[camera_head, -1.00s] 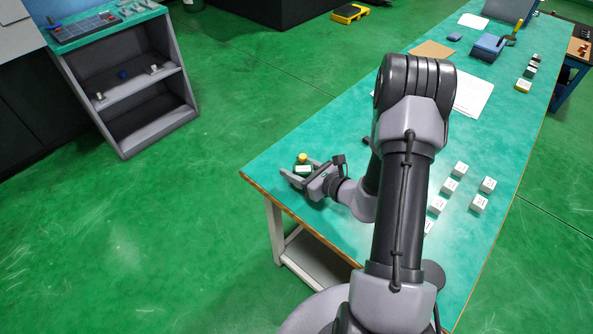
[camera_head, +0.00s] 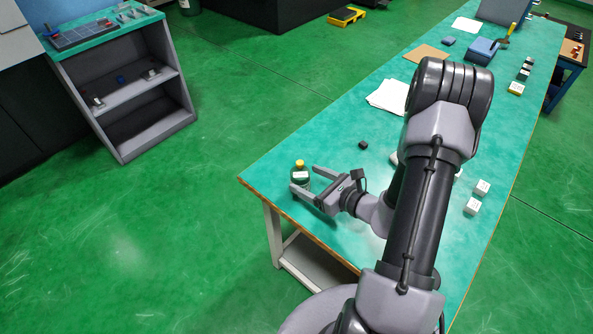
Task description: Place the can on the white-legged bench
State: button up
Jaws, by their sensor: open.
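The can (camera_head: 299,177) is small and dark green, with a yellow cap and a pale label. It stands upright on the green top of the white-legged bench (camera_head: 320,142), near its left corner. My gripper (camera_head: 304,179) is open, its fingers pointing left at the can. The fingertips are on either side of the can's near part or just short of it; I cannot tell whether they touch it. The lower part of the can is partly hidden by the near finger.
A small dark block (camera_head: 363,145), white sheets (camera_head: 388,96) and white blocks (camera_head: 473,206) lie on the bench. A blue box (camera_head: 482,50) is farther back. A grey shelf unit (camera_head: 140,95) stands at the left, with open green floor between.

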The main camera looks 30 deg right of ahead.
aim_at(308, 179)
jog(key=p+v, duration=0.1)
jog(key=v, duration=0.4)
jog(key=shift+s+r, duration=0.1)
jog(key=s+a+r+n+g+y, duration=0.25)
jog(key=a+r+n+g, duration=0.25)
jog(key=a+r+n, duration=0.5)
jog(key=s+a+r+n+g+y, duration=0.25)
jog(key=a+r+n+g, duration=0.35)
jog(key=a, duration=0.5)
jog(key=s+r+n+t+h, duration=0.3)
jog(key=s+r+n+h, duration=0.4)
jog(key=n, duration=0.5)
jog(key=shift+s+r+h, duration=0.3)
jog(key=shift+s+r, duration=0.25)
jog(key=shift+s, duration=0.55)
